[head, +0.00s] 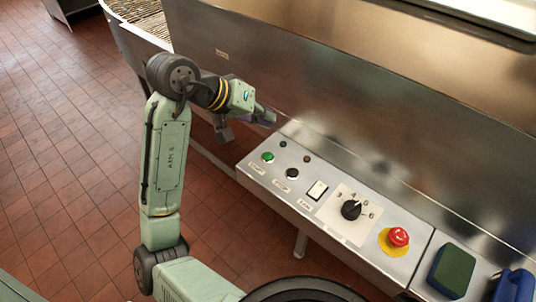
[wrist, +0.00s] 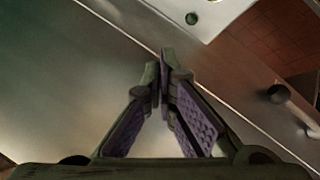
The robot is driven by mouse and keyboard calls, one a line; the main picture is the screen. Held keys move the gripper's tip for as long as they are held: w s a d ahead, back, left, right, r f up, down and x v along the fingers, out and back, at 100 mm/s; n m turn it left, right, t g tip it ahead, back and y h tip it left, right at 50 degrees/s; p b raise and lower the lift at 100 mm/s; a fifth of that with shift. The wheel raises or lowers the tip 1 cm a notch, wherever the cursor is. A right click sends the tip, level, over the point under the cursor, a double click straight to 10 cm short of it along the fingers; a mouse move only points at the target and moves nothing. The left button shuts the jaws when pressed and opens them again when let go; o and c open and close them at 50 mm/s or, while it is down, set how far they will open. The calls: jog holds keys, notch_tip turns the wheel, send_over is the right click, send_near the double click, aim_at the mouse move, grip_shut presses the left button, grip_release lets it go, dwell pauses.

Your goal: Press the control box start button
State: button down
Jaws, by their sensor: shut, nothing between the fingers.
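The control box (head: 375,262) has a sloping metal top along the front of the machine. The green start button (head: 268,157) is near its left end, with a black button (head: 292,173) beside it. My gripper (head: 270,117) is shut and empty, above and behind the left end of the box, apart from the start button. In the wrist view my gripper's fingertips (wrist: 163,65) meet over bare metal. A corner of the control box (wrist: 178,7) shows at the top there, with a small dark green round part (wrist: 191,18); I cannot tell which part it is.
The box also carries a rocker switch (head: 318,190), a black dial (head: 351,210) and a red mushroom button (head: 398,237). A green sponge (head: 452,270) and a blue object (head: 514,287) lie at the right. The steel machine wall (head: 330,90) rises behind. Tiled floor (head: 60,130) is open at left.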

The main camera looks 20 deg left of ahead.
aim_at(266, 154)
jog(key=shift+f+b, duration=3.45)
jog(key=shift+f, duration=0.9)
jog(key=shift+f, duration=0.4)
jog(key=shift+f+b, duration=0.45)
jog(key=shift+r, duration=0.1)
jog(key=shift+r+p, duration=0.8)
notch_tip(266, 154, up, 5)
jog(key=p, duration=0.4)
jog(key=shift+p, duration=0.4)
